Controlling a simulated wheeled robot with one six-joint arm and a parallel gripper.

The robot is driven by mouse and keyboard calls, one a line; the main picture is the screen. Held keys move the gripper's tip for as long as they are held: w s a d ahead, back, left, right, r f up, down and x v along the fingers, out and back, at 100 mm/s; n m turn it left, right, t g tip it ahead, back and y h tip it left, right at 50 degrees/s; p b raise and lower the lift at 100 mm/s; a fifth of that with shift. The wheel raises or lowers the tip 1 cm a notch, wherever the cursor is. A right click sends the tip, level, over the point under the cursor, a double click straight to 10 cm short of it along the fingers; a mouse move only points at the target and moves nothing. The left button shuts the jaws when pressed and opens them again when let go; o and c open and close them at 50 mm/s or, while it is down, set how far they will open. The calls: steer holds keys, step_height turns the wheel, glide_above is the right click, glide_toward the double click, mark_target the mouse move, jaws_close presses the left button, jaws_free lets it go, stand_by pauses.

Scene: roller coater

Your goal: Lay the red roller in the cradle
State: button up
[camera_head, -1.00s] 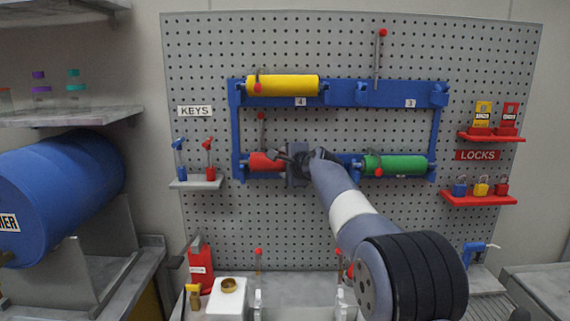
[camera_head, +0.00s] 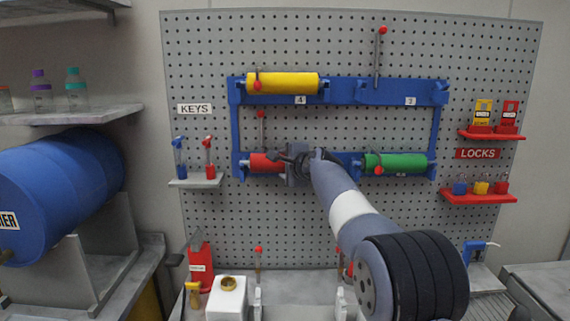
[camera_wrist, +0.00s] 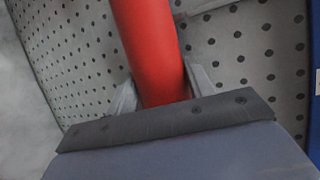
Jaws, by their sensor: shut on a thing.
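The red roller (camera_head: 263,163) is at the lower left of the blue wall rack (camera_head: 236,125) in the head view. My gripper (camera_head: 290,160) is at the roller's right part and hides that end. In the wrist view the red roller (camera_wrist: 148,45) runs between the two fingers of my gripper (camera_wrist: 163,88), which are shut on it. I cannot tell whether it still rests on its rack holders. At the bottom edge of the head view, white uprights (camera_head: 257,300) with red-topped pins look like the cradle, partly cut off and partly hidden by my arm.
A yellow roller (camera_head: 285,84) sits on the rack's upper bar and a green roller (camera_head: 400,163) at lower right. A key shelf (camera_head: 196,183) is left of the rack. Lock shelves (camera_head: 480,197) are at right. A white container (camera_head: 226,300) and red bottle (camera_head: 201,268) stand below.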

steer(key=shift+f, duration=0.15)
steer(key=o, duration=1)
steer(key=shift+c, duration=0.2)
steer(key=shift+o, duration=0.2)
steer(key=shift+f, duration=0.1)
steer(key=shift+s, duration=0.1)
steer(key=b+v, duration=0.3)
steer(key=v, duration=0.7)
steer(key=shift+s+r+b, duration=0.25)
steer(key=shift+s+b, duration=0.05)
steer(key=shift+b, duration=0.1)
